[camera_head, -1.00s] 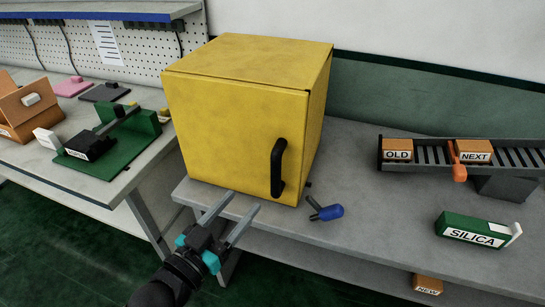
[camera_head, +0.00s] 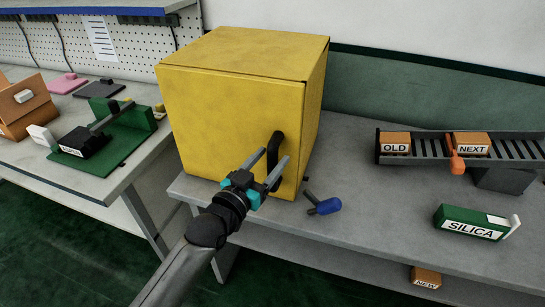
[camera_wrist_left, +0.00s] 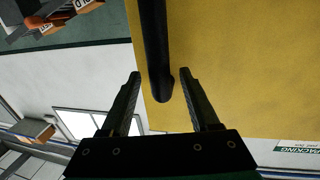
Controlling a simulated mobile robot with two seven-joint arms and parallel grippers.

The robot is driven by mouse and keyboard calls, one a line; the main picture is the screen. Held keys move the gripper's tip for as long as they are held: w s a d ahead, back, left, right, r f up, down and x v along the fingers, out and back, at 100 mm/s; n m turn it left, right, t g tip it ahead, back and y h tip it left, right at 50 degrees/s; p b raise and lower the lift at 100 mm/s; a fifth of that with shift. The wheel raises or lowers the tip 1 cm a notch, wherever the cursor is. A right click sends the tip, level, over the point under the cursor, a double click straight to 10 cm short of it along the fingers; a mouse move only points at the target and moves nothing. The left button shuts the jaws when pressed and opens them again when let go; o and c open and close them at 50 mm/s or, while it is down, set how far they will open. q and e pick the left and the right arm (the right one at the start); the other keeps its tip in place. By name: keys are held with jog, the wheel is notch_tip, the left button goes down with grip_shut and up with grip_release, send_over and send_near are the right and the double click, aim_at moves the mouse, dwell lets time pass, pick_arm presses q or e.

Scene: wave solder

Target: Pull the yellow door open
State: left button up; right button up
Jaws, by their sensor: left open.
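The yellow door (camera_head: 225,120) is the front face of a yellow cabinet on the grey bench, and it looks closed. Its black handle (camera_head: 279,150) is an upright bar near the door's right edge. My left gripper (camera_head: 268,160) is open in front of the door at the handle. In the left wrist view, the handle (camera_wrist_left: 158,45) runs down from the top, and its end lies between the two open fingers (camera_wrist_left: 160,85). I cannot tell if a finger touches it. The yellow door (camera_wrist_left: 240,65) fills the right of that view. My right gripper is not in view.
A blue-handled tool (camera_head: 325,206) lies on the bench just right of the gripper. A rack (camera_head: 430,150) with orange boxes and a green SILICA box (camera_head: 472,222) stand further right. A second bench (camera_head: 150,160) with a green fixture is at left.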

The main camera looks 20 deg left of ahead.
pick_arm(q)
jog(key=shift+x, duration=0.8)
jog(key=shift+s, duration=0.1)
grip_shut()
dwell(0.9)
